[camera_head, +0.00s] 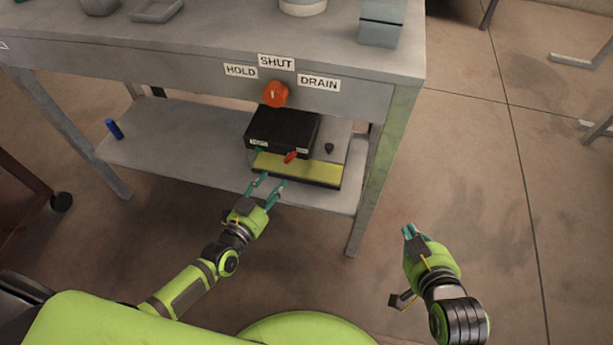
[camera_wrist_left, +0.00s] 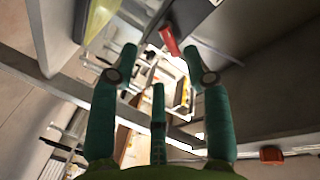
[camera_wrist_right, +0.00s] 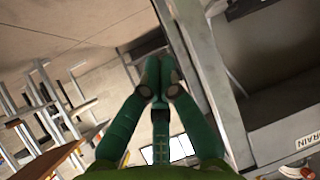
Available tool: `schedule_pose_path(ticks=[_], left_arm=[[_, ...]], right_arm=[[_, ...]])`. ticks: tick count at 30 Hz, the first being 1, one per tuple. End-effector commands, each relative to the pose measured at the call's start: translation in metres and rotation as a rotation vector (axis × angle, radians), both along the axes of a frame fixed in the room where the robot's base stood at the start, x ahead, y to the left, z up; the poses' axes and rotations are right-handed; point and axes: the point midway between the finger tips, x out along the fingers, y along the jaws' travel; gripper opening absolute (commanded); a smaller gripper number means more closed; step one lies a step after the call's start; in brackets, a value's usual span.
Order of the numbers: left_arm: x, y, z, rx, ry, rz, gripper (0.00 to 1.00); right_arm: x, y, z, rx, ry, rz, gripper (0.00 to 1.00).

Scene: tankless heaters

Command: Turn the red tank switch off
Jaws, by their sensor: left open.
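The red switch (camera_head: 290,157) sticks out from the lower right front of a black box (camera_head: 284,131) on the lower shelf, under a small label. A green switch (camera_head: 258,150) sits at the box's left front, under another label. My left gripper (camera_head: 272,181) is open and empty, just in front of the box and short of the red switch. In the left wrist view the red switch (camera_wrist_left: 168,40) shows between and beyond the spread fingertips (camera_wrist_left: 159,50). My right gripper (camera_head: 410,231) is empty, right of the table; its fingertips (camera_wrist_right: 158,66) are together in the right wrist view.
An orange knob (camera_head: 275,94) with HOLD, SHUT and DRAIN labels is on the table's front edge above the box. The box stands on a yellow-fronted base (camera_head: 295,169). A table leg (camera_head: 375,185) stands right of it. A blue cylinder (camera_head: 114,129) stands at the shelf's left.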

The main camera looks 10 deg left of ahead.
Motion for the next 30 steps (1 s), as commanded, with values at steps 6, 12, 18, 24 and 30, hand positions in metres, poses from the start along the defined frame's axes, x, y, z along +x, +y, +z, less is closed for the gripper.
schedule_pose_path(ticks=[6,12,18,24,30], left_arm=[[0.009,-0.005,0.014,-0.001,-0.101,-0.007,0.49],[0.02,-0.009,0.017,-0.001,-0.106,-0.008,0.49],[0.042,-0.014,0.016,-0.001,-0.105,-0.008,0.49],[0.062,-0.02,0.016,-0.002,-0.104,-0.008,0.49],[0.074,-0.023,0.016,-0.001,-0.103,-0.007,0.49]], right_arm=[[-0.003,0.0,0.027,0.019,-0.08,0.0,0.0],[0.005,0.007,0.046,0.039,-0.173,0.014,0.0],[0.017,0.021,0.082,0.087,-0.372,0.045,0.0],[0.019,0.033,0.121,0.136,-0.569,0.075,0.0],[0.016,0.04,0.146,0.171,-0.693,0.096,0.0]])
